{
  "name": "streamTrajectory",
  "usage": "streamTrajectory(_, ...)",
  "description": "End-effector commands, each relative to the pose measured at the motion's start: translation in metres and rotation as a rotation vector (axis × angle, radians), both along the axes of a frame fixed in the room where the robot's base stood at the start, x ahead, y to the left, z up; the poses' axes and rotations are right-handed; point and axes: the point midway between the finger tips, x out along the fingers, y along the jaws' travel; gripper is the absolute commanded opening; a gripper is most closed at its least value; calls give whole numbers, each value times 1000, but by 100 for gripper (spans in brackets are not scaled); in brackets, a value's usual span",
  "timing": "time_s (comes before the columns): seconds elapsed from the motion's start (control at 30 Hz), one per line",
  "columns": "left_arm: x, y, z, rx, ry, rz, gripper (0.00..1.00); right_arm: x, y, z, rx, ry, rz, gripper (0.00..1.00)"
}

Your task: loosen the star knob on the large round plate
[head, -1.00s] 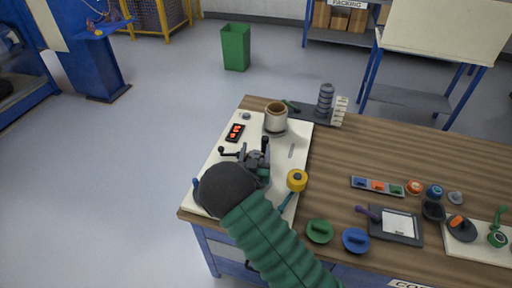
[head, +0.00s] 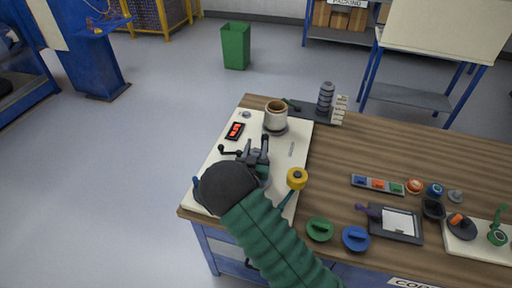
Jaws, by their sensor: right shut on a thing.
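My right gripper (head: 257,148) reaches over the white board at the table's left end, at the end of my green-sleeved arm. Its dark fingers are close together on a small dark part, which I take to be the star knob; the fingers and wrist hide nearly all of it. The large round plate cannot be made out clearly; only a bit of teal shows beside the wrist. A dark crank-like handle (head: 230,151) sticks out to the left of the fingers. My left gripper is not in view.
A yellow-topped part (head: 297,178) is close on the right. Green (head: 319,229) and blue (head: 356,239) round knobs lie near the front edge.

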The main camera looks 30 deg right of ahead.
Motion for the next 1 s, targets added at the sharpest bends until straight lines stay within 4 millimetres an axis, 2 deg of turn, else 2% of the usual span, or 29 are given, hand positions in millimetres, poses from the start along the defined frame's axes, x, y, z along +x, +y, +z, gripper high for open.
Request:
streamTrajectory(0.1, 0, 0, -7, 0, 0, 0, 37, 0, -1, -1, -1, -4, -57, 0)
streamTrajectory(0.4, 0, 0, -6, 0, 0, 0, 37, -1, -1, 0, 2, 1, -74, 0)
streamTrajectory(0.43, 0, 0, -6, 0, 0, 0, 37, -1, -1, 0, 2, 1, -74, 43)
streamTrajectory(0.6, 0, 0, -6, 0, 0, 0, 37, -1, -1, 0, 1, 0, -74, 63)
streamTrajectory(1.0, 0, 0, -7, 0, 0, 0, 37, -1, -2, 0, 2, -1, -75, 63)
